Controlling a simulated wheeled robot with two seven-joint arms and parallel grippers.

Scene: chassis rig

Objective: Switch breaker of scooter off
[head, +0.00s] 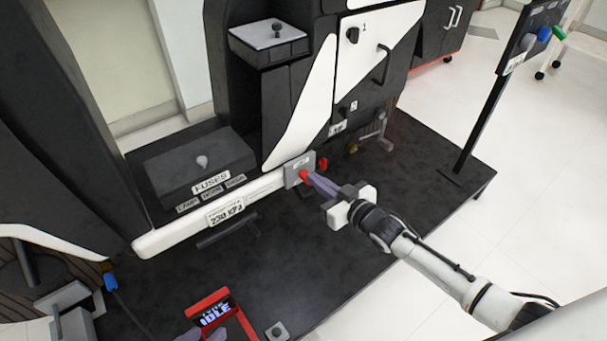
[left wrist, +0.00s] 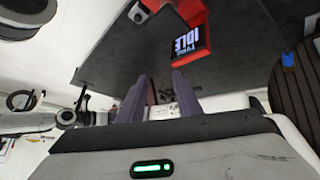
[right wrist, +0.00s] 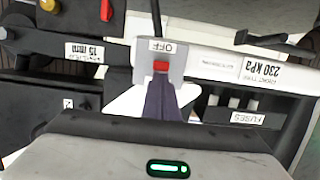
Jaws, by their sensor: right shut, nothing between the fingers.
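The breaker is a grey plate (head: 292,172) with a red switch (head: 303,175), at the right end of the scooter's white rail. In the right wrist view its plate (right wrist: 176,55) bears an OFF label, with the red switch (right wrist: 161,67) beside it. My right gripper (head: 312,180) is shut and empty, its fingertips (right wrist: 160,84) right at the red switch. Whether they touch it I cannot tell. My left gripper (head: 203,335) is low in the head view, beside the red IDLE device; in the left wrist view its fingers (left wrist: 160,82) are apart with nothing gripped.
The red device (head: 213,310) with an IDLE screen stands low in front. A fuse box (head: 200,165) and the white rail (head: 190,225) labelled 230 kPa lie left of the breaker. Another red handle (head: 323,163) is close behind it. A black post (head: 480,110) stands at right.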

